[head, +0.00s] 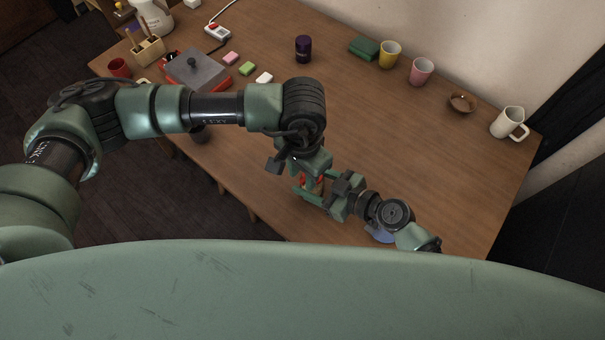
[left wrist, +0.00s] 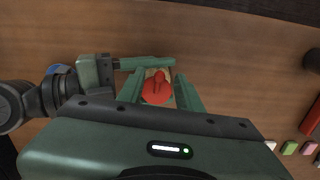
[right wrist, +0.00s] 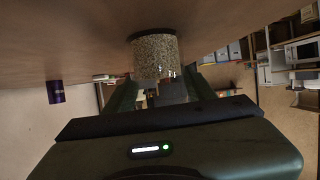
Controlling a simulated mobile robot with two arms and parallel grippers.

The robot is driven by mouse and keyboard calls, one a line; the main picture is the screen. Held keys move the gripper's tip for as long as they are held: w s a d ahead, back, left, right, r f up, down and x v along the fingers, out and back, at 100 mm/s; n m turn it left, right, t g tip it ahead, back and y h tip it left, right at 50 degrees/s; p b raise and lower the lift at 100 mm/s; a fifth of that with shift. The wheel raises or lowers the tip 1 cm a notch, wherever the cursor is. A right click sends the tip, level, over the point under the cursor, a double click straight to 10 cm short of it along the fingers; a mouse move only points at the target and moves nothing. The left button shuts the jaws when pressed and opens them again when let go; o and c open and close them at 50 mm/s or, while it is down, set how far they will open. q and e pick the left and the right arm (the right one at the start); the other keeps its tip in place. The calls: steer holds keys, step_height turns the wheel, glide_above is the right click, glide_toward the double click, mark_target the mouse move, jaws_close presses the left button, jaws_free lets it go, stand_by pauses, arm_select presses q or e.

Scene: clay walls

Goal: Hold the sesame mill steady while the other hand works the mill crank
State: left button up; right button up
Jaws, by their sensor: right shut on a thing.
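The sesame mill (head: 302,181) stands on the table near its front edge, mostly hidden by my grippers in the head view. In the left wrist view its red top and crank (left wrist: 157,88) show from above. In the right wrist view its clear body full of pale seeds (right wrist: 155,57) shows, with the picture upside down. My right gripper (right wrist: 162,88) is shut on the mill's body from the side. My left gripper (left wrist: 160,95) is above the mill, its fingers apart on either side of the red top; I see no contact with the crank.
A purple jar (head: 303,48) stands at the back of the table. A grey-topped red box (head: 196,72) is at the left. The table's middle is clear.

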arm_select(q)
steer(key=shift+f, duration=0.55)
jaws_close()
